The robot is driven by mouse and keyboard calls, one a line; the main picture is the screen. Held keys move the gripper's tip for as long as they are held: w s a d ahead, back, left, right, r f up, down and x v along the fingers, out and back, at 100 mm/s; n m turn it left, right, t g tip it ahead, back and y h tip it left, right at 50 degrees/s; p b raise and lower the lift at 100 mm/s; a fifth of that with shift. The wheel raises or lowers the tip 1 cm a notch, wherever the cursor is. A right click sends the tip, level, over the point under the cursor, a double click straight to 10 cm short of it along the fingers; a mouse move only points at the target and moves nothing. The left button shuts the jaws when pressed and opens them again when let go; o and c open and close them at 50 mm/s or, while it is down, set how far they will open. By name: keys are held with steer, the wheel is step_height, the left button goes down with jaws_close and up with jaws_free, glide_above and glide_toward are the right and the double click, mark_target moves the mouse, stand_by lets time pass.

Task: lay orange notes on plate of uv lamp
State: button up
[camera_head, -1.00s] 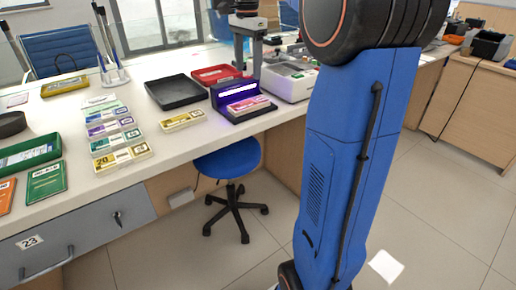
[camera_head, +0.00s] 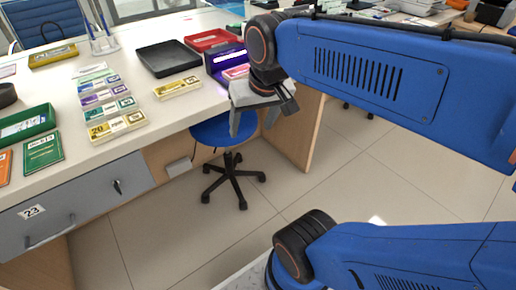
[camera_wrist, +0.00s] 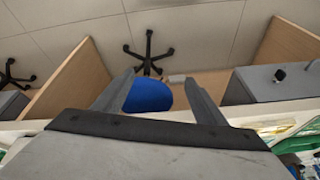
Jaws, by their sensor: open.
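The UV lamp (camera_head: 221,58) is a dark box with a glowing violet strip on the counter. Pink-red notes (camera_head: 236,72) show at its plate; my arm and gripper hide the rest of it. A yellow note bundle (camera_head: 178,87) lies alone on the counter left of the lamp. I cannot pick out notes that are clearly orange. My gripper (camera_head: 262,115) is open and empty, fingers down, in front of the counter edge near the lamp. In the wrist view its two fingers (camera_wrist: 160,95) stand apart, with the blue stool seat beyond.
A black tray (camera_head: 168,58) and a red tray (camera_head: 207,39) stand behind the yellow bundle. A row of colored note bundles (camera_head: 108,106) and a green box (camera_head: 25,127) lie left. A blue stool (camera_head: 215,131) stands below the counter edge.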

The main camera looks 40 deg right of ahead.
steer(key=s+a+f+n, duration=0.1)
steer(key=s+f+n, duration=0.1)
steer(key=s+f, duration=0.2)
steer(key=shift+f+n+t, duration=0.3)
steer(key=shift+f+t, duration=0.1)
steer(key=shift+f, duration=0.05)
